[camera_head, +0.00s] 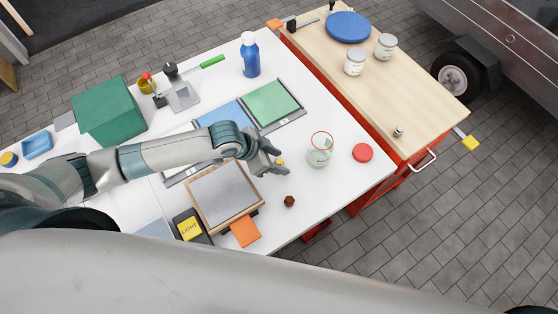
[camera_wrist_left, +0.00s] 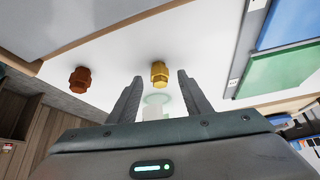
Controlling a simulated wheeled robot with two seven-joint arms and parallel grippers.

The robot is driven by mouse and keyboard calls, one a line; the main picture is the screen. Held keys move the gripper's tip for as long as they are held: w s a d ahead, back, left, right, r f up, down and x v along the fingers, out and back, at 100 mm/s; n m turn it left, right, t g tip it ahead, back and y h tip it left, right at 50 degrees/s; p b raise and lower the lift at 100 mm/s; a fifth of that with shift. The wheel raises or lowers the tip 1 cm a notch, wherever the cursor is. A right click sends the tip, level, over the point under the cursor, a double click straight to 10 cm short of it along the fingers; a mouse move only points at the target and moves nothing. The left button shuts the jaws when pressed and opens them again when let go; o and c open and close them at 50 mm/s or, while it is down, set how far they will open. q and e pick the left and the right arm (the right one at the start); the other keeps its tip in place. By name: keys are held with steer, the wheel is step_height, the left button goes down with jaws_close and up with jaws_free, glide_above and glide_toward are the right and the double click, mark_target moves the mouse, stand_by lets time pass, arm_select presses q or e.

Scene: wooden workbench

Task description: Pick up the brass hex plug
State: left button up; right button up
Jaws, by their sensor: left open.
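The brass hex plug (camera_wrist_left: 159,73) is a small gold-coloured piece on the white tabletop, standing between and slightly beyond my left fingertips in the left wrist view. In the head view it shows as a small yellow spot (camera_head: 280,161) beside the fingers. My left gripper (camera_head: 274,159) is open and low over the table, with one finger on either side of the plug's line in the wrist view (camera_wrist_left: 160,78). I cannot tell whether the fingers touch the plug. My right gripper is not in view.
A brown hex plug (camera_head: 290,201) lies nearby, toward the table's front edge. A glass jar (camera_head: 320,152) and a red lid (camera_head: 362,152) stand to the right. A wood-framed grey plate (camera_head: 224,192) lies left of the gripper, and a green panel (camera_head: 272,103) lies behind it.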

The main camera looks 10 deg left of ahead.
mark_target(279, 161)
arm_select(q)
steer(key=shift+w+d+f, duration=0.1)
steer(key=shift+d+f, duration=0.05)
steer(key=shift+f, duration=0.2)
jaws_close()
steer(key=shift+r, duration=0.15)
step_height(279, 161, up, 10)
steer(key=shift+f+b, duration=0.1)
steer(key=shift+b, duration=1.05)
